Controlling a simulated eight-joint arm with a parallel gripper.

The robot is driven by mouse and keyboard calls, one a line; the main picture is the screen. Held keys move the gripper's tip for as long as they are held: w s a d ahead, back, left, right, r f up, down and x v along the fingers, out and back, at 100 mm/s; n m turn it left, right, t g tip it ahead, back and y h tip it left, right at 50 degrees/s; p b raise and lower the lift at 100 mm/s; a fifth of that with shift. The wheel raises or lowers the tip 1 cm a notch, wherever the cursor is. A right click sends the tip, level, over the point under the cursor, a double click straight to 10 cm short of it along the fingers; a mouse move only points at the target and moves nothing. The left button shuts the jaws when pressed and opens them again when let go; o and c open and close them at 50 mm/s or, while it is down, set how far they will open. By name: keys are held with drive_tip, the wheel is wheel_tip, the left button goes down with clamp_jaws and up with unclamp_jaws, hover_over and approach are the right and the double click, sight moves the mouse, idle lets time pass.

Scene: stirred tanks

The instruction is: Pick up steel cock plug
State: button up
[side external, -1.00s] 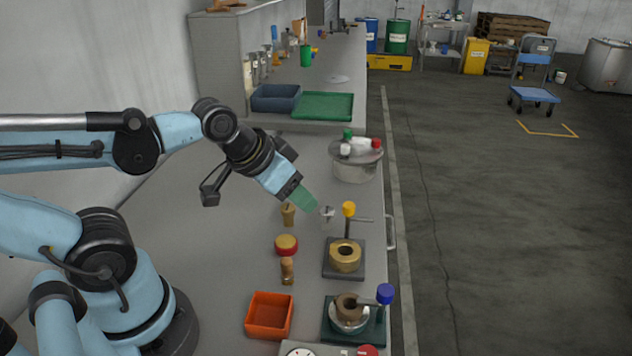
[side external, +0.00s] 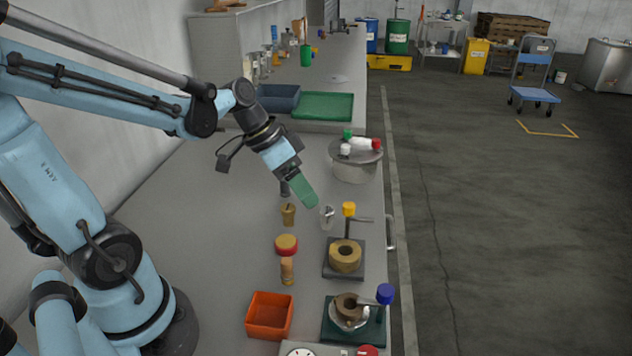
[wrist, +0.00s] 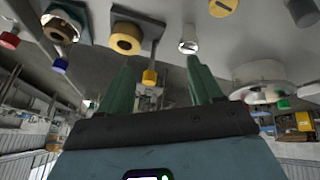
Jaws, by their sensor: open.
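The steel cock plug (side external: 327,217) is a small shiny silver piece standing on the grey bench, left of the yellow-handled fitting. In the wrist view the steel plug (wrist: 188,42) shows near the top, beyond the right finger. My gripper (side external: 312,203) has green fingers and points down at a slant, just left of and above the plug, apart from it. In the wrist view my gripper (wrist: 158,62) is open, with nothing between the fingers.
A brass plug (side external: 288,214) stands left of the steel one, with a dark grey piece (side external: 285,188) behind.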

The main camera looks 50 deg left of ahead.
sight(325, 209)
drive_tip(key=a+m+h, duration=0.1)
drive_tip(key=w+a+f+m+h, duration=0.1)
drive_tip(key=a, duration=0.1)
drive_tip(key=w+a+f+m+h, duration=0.1)
drive_tip(key=a, duration=0.1)
drive_tip(key=shift+w+a+m+t+h, duration=0.15)
drive_tip(key=shift+a+m+t+h, duration=0.15)
drive_tip(key=shift+h, duration=0.1)
drive_tip(key=s+a+f+m+t+h, duration=0.1)
drive_tip(key=a+f+m+t+h, duration=0.15)
drive_tip(key=a+m, duration=0.3)
drive_tip(key=shift+n+g+h, duration=0.25)
drive_tip(key=shift+n+h, duration=0.1)
drive_tip(key=x, duration=0.5)
drive_tip(key=shift+d, duration=0.35)
drive_tip(key=shift+x, duration=2.95)
drive_tip(key=shift+s+d, duration=0.15)
drive_tip(key=shift+s, duration=0.05)
drive_tip(key=c, duration=1.2)
